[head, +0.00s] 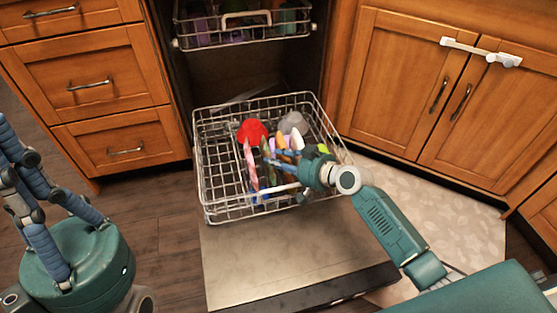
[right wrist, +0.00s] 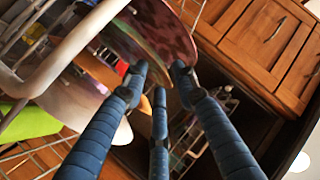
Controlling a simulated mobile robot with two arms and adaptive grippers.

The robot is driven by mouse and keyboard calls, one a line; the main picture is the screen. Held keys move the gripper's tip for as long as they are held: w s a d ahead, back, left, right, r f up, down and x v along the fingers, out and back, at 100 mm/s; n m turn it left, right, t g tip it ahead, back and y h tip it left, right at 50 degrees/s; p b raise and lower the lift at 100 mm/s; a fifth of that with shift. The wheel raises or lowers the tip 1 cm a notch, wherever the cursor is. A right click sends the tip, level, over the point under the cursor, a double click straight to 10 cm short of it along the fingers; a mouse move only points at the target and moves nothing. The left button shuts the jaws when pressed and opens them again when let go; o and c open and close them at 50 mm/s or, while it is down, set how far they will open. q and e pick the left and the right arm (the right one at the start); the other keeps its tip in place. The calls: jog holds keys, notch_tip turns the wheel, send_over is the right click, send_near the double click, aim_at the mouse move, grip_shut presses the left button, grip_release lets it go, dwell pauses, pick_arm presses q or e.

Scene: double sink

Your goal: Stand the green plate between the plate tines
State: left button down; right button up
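The lower dishwasher rack (head: 215,200) is pulled out and holds several plates on edge, seen as pink, green, orange and white slivers. A narrow green edge (head: 265,147) among them looks like the green plate, but I cannot be sure. My right gripper (head: 308,172) is low at the rack's right front, beside the upright plates. In the right wrist view its three blue fingers (right wrist: 159,75) are apart. A dark red plate with a greenish rim (right wrist: 165,28) lies just beyond the tips; contact is unclear. My left gripper (head: 30,180) is at the left edge, away from the rack.
A red bowl-like item (head: 252,130) and a grey one (head: 294,122) sit at the rack's back. The upper rack (head: 250,30) is above. The open dishwasher door (head: 285,255) is bare in front. Wooden cabinets stand on both sides.

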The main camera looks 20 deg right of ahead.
jog(key=shift+s, duration=0.1)
jog(key=v, duration=1.2)
jog(key=shift+d, duration=0.1)
